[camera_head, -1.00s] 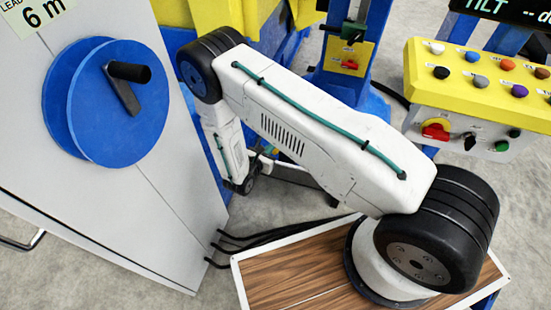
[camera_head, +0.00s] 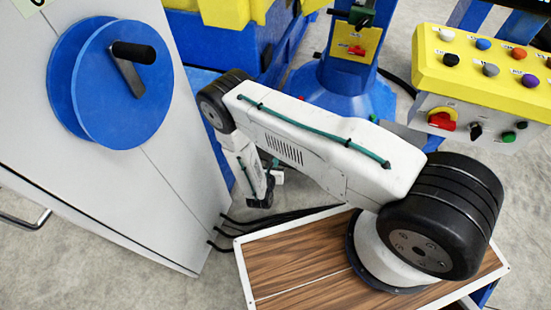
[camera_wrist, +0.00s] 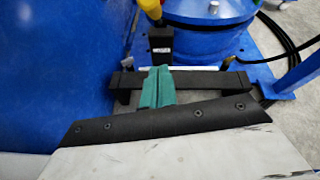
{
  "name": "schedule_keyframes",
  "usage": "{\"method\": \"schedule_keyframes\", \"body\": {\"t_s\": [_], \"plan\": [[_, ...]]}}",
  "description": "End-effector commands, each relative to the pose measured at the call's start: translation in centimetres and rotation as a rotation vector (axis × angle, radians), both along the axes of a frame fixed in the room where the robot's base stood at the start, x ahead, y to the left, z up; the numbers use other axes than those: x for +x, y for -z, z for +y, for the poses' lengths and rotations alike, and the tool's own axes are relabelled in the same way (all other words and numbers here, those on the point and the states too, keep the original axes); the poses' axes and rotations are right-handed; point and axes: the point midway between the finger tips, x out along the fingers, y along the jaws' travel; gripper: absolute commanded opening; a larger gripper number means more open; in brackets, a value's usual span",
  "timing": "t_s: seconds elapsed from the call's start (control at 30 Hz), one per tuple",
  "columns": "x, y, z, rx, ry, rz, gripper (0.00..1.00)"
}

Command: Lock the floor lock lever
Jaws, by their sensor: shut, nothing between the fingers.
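In the wrist view, my gripper (camera_wrist: 158,71) is shut, its two teal fingers together and empty. Just beyond the fingertips stands a black upright piece with a small white label (camera_wrist: 160,46). A yellow-ended handle (camera_wrist: 151,10) rises above it at the top edge; this looks like the floor lock lever, but its full shape is cut off. I cannot tell whether the fingertips touch the black piece. In the head view, my arm hangs down between the cabinet and the blue column, and the lever cannot be made out.
A blue round base (camera_wrist: 208,40) stands behind, and a large blue wall (camera_wrist: 60,75) is close on the left. A grey cabinet (camera_head: 150,195) with a blue crank wheel (camera_head: 122,85) stands left. A yellow button box (camera_head: 480,75) is at right. Black cables (camera_head: 265,222) cross the floor.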

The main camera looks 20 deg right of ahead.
Motion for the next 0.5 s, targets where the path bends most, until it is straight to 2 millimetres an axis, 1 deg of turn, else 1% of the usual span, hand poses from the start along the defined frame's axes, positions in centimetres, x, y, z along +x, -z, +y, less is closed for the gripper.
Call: {"method": "schedule_keyframes", "body": {"t_s": [0.03,0.1,0.37,0.4,0.5], "plan": [[0.7,0.4,-0.7,0.0,0.007,-0.001,0.0],[1.9,1.0,-1.5,0.0,0.007,0.0,0.0],[6.2,2.9,-4.3,0.0,0.006,-0.001,0.0],[6.8,2.2,-4.3,0.001,0.003,-0.003,0.0],[7.5,0.9,-4.5,0.0,0.001,-0.001,0.0]]}}
